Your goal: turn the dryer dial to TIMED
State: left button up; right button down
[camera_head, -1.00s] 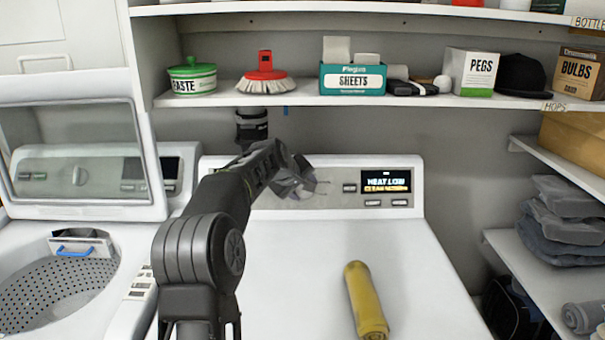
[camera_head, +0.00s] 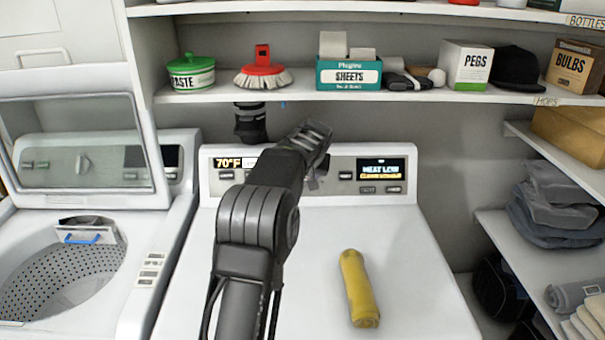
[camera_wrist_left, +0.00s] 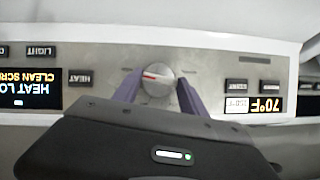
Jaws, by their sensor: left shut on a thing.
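The dryer dial (camera_wrist_left: 157,79) is a round silver knob with a red pointer mark, in the middle of the control panel in the left wrist view. That view is upside down, and the mark points toward its left. My left gripper (camera_wrist_left: 159,82) has one finger on each side of the dial and is shut on it. In the head view my left gripper (camera_head: 313,165) is at the panel and hides the dial. The dryer (camera_head: 400,250) is white. No TIMED label can be read. My right gripper is not in view.
The panel has a 70°F display (camera_head: 229,163) and a HEAT LOW display (camera_head: 381,169). A yellow rolled thing (camera_head: 358,288) lies on the dryer top. An open washer (camera_head: 60,270) stands left. A loaded shelf (camera_head: 300,97) runs above the panel.

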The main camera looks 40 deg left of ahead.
pick_arm(q)
jog(key=shift+d+f+m+y, duration=0.1)
jog(key=shift+m+y, duration=0.4)
jog(key=shift+m, duration=0.4)
jog(key=shift+g, duration=0.3)
jog(key=o, duration=1.4)
jog(key=shift+c, duration=0.2)
jog(key=b+v, duration=0.2)
jog(key=v, duration=0.5)
jog(key=shift+d+r, duration=0.2)
jog(key=shift+r, duration=0.1)
jog(key=shift+s, duration=0.1)
